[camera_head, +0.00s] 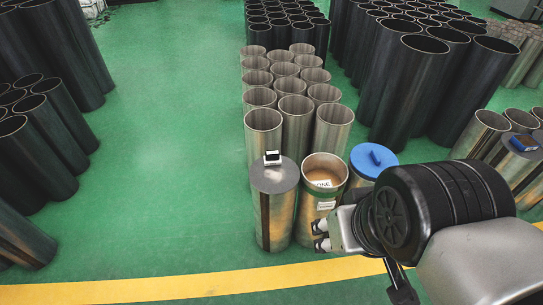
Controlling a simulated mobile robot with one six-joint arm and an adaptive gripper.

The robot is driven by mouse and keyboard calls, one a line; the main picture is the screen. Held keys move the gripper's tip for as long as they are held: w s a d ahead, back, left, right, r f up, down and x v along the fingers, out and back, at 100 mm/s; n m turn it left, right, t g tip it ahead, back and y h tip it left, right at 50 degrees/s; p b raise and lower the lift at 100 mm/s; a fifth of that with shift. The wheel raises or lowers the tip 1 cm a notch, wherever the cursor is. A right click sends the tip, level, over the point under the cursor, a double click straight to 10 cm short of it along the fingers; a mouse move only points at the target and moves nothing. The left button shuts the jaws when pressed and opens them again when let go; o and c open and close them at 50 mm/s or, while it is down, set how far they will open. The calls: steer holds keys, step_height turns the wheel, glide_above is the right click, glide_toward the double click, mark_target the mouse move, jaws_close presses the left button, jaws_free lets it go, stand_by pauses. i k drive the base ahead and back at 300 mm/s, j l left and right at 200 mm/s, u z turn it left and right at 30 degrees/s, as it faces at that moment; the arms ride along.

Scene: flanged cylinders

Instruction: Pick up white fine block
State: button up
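A small white block (272,158) with a dark patch lies on the flat grey top (275,178) of a cylinder in the front row. My gripper (321,236) is to the lower right of it, in front of the open metal cylinder beside that one, and apart from the block. Its two fingertips point left with a gap between them, and nothing shows in the gap. My wrist and arm fill the lower right and hide part of the cylinders behind.
An open cylinder (324,170) with a label stands right of the grey-topped one. A blue lid (363,166) bears a blue block (376,157). Another blue block (524,143) sits far right. Tall black cylinders (409,90) stand behind. Green floor is clear at left.

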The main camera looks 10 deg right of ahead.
mark_target(270, 158)
steer(key=i+l+u, duration=0.3)
steer(key=i, duration=0.4)
steer(key=i+l+u, duration=0.3)
steer(key=i+l, duration=0.35)
